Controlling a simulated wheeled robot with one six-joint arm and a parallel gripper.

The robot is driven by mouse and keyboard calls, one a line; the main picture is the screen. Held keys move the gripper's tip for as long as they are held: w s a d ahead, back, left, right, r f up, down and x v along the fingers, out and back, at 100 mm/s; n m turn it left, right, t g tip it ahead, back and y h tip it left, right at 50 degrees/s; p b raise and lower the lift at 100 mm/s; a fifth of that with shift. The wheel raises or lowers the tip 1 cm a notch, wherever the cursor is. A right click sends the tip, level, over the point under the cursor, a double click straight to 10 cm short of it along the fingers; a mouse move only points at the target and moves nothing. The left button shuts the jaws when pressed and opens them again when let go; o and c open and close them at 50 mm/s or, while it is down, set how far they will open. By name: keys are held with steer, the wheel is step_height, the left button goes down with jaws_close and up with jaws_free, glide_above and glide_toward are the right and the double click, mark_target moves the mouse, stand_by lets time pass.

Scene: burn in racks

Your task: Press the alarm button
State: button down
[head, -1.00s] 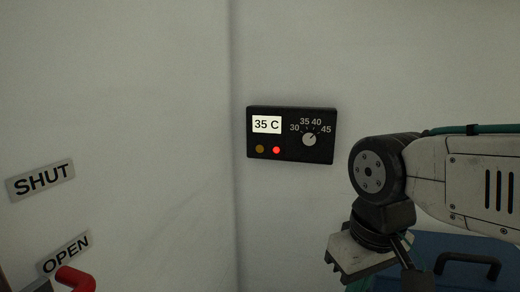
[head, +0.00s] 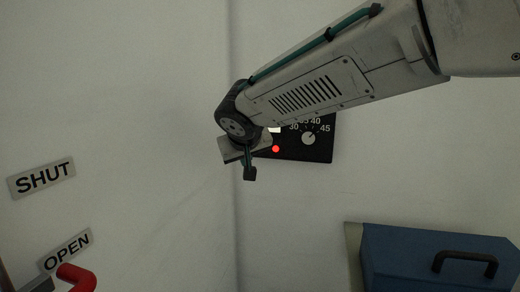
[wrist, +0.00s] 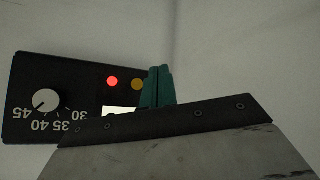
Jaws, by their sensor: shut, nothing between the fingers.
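A black control panel (head: 305,150) is on the wall in the head view, partly hidden by my arm. It also shows upside down in the wrist view (wrist: 20,120). A lit red round light (wrist: 113,81) and an amber round button or light (wrist: 137,85) sit side by side on it; no label shows which is the alarm button. The red one is also visible in the head view (head: 276,149); the amber one is hidden there. My gripper (wrist: 158,72) is shut and empty, its teal fingers right beside the amber round. I cannot tell whether they touch the panel.
The panel has a white dial knob (head: 308,138) and a mostly covered display (wrist: 118,111). A blue case (head: 410,265) with a black handle is at lower right. SHUT (head: 41,178) and OPEN (head: 65,250) labels and a red handle (head: 76,277) are at left.

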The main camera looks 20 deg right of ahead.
steer(key=shift+d, duration=0.1)
steer(key=w+d, duration=0.5)
steer(key=w, duration=0.2)
stand_by(0.4)
steer(key=shift+w+d, duration=0.1)
steer(key=shift+d, duration=0.05)
stand_by(1.9)
steer(key=shift+w+d, duration=0.2)
steer(key=shift+w, duration=0.1)
steer(key=shift+w+d, duration=0.15)
steer(key=shift+w, duration=0.1)
stand_by(0.6)
stand_by(0.3)
steer(key=shift+s+a, duration=0.45)
steer(key=shift+s, duration=0.15)
